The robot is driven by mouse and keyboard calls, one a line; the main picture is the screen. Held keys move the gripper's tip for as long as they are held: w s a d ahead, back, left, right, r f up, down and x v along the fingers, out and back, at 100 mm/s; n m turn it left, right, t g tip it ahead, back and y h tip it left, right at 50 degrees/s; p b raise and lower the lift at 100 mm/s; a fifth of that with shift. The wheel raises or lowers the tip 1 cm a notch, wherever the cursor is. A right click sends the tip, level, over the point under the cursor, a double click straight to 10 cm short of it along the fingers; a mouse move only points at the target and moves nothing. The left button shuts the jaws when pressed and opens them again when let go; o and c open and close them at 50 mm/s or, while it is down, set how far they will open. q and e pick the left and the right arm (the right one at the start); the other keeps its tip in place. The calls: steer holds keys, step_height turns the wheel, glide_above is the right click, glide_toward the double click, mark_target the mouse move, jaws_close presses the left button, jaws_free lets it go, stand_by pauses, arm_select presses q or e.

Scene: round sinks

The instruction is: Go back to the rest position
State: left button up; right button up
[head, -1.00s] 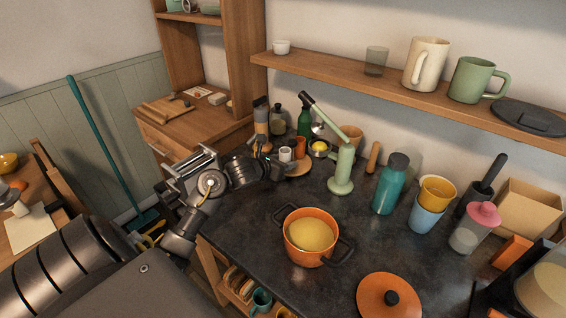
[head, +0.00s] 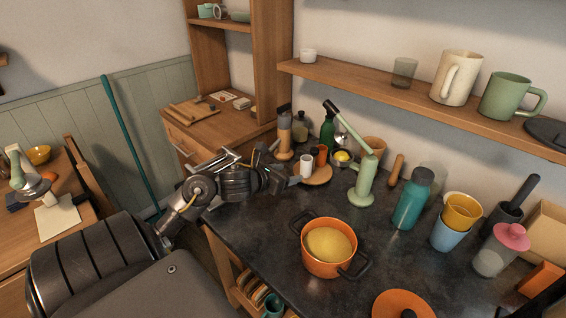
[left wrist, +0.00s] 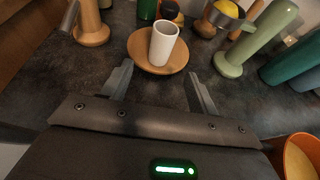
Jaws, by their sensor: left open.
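My left gripper (head: 284,180) reaches in from the left over the back left part of the dark counter (head: 255,226). In the left wrist view its two fingers (left wrist: 158,88) are apart with nothing between them. Ahead of the fingers stands a white cup (left wrist: 163,43) on a round wooden board (left wrist: 140,49). The cup also shows in the head view (head: 306,165), just beyond the gripper. The fingers look short of the cup. My right gripper does not show in either view.
An orange pot (head: 316,262) stands on the counter at the front. A green lever press (head: 366,180), a teal bottle (head: 412,200) and stacked cups (head: 461,212) stand to the right. A shelf (head: 400,98) with mugs runs above. Bare counter lies between gripper and pot.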

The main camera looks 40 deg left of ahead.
arm_select(q)
steer(key=shift+s+r, duration=0.3)
steer(key=shift+s, duration=0.35)
steer(key=shift+r, duration=0.1)
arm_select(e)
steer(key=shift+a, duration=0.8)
